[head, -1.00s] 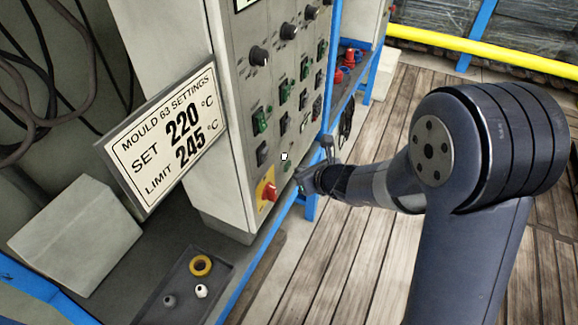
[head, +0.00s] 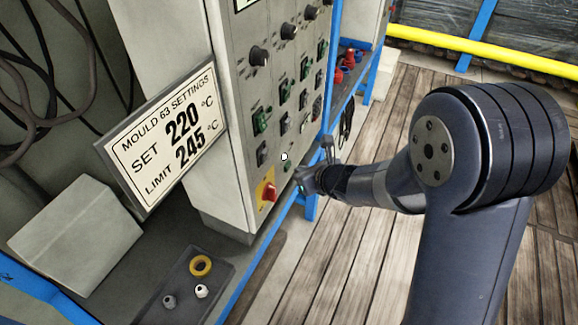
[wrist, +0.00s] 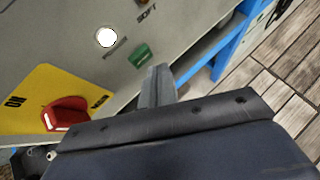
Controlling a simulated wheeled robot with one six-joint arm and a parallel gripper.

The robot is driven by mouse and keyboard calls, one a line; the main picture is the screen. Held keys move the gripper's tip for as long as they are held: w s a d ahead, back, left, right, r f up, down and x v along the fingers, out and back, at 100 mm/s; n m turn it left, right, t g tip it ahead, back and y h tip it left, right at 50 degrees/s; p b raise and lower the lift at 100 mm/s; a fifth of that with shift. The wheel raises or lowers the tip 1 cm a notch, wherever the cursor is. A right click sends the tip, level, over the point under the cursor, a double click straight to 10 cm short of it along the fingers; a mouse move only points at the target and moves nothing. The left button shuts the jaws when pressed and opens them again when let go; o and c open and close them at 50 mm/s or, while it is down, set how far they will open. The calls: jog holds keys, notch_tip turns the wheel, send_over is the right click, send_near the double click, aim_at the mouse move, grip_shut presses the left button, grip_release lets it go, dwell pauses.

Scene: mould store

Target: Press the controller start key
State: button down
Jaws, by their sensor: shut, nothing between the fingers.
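The grey controller cabinet (head: 222,125) carries rows of knobs and green and black switches. Low on its front, a small green key (head: 287,166) sits below a white round lamp (head: 284,156). In the wrist view the green key (wrist: 139,54) is beside the white lamp (wrist: 106,37); its label is too small to read. My gripper (head: 299,182) is shut and empty in front of the lower panel. In the wrist view its fingertips (wrist: 160,72) appear just below and right of the green key. I cannot tell whether they touch the panel.
A red rotary switch (head: 270,190) on a yellow plate is left of my gripper. A settings sign (head: 165,135) reads SET 220 °C, LIMIT 245 °C. A dark tray (head: 184,283) holds a yellow ring and small knobs. Wooden floor (head: 330,260) is clear below the arm.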

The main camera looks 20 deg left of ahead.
dwell(0.5)
jog(key=shift+a, duration=0.45)
jog(key=shift+a+b, duration=0.3)
jog(key=shift+b, duration=0.1)
dwell(0.4)
jog(key=shift+w+d, duration=0.1)
jog(key=shift+d, duration=0.65)
jog(key=d, duration=0.5)
jog(key=shift+s, duration=0.3)
dwell(0.6)
